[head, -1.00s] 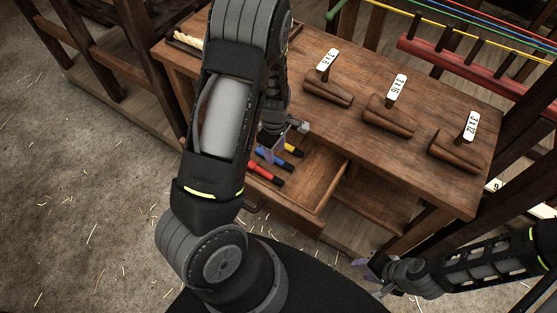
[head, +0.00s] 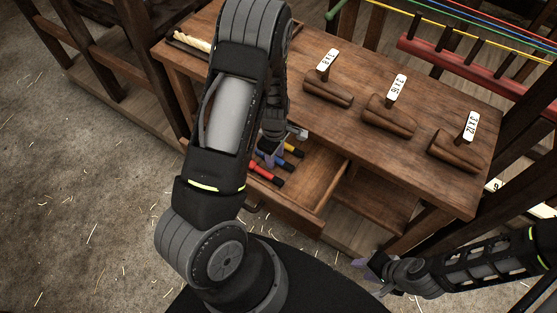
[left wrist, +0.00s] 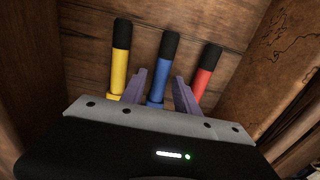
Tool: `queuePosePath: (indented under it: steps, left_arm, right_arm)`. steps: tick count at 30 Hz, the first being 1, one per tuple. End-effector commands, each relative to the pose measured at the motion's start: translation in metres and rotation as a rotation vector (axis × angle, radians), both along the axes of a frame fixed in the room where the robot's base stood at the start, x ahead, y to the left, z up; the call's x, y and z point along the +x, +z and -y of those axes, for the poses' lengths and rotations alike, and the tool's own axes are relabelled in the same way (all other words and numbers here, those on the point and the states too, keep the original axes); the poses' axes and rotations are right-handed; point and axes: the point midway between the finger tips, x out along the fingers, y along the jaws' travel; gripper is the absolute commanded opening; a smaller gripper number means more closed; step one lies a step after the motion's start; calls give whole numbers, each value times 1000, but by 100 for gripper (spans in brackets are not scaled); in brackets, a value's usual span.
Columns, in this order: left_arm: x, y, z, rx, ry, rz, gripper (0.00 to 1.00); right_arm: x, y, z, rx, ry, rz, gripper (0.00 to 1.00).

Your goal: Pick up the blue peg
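The blue peg (left wrist: 163,68) has a black end and lies in the open drawer between the yellow peg (left wrist: 119,60) and the red peg (left wrist: 204,75). My left gripper (left wrist: 160,84) is open, with one purple finger on each side of the blue peg and gaps visible between fingers and peg. The blue peg's near end is hidden behind the gripper body. In the head view, the blue peg (head: 285,164) is partly covered by my left gripper (head: 268,157). My right gripper (head: 371,275) is open and empty, low at the right, away from the drawer.
The drawer (head: 322,190) is pulled out from the wooden bench (head: 352,128), and its right part is bare. Several wooden tools with white number tags, one of them a tagged tool (head: 388,115), stand on the bench top. Drawer walls flank the pegs.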

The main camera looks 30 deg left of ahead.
Motion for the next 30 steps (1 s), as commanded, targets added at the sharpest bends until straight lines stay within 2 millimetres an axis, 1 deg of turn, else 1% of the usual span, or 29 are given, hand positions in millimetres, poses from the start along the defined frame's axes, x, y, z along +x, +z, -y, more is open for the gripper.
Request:
queuePosePath:
  steps: [1,13,30]
  left_arm:
    - [0,0,0,0,0,0,32]
    - [0,0,0,0,0,0,0]
    - [0,0,0,0,0,0,0]
  right_arm:
    - [0,0,0,0,0,0,36]
    - [0,0,0,0,0,0,36]
    - [0,0,0,0,0,0,36]
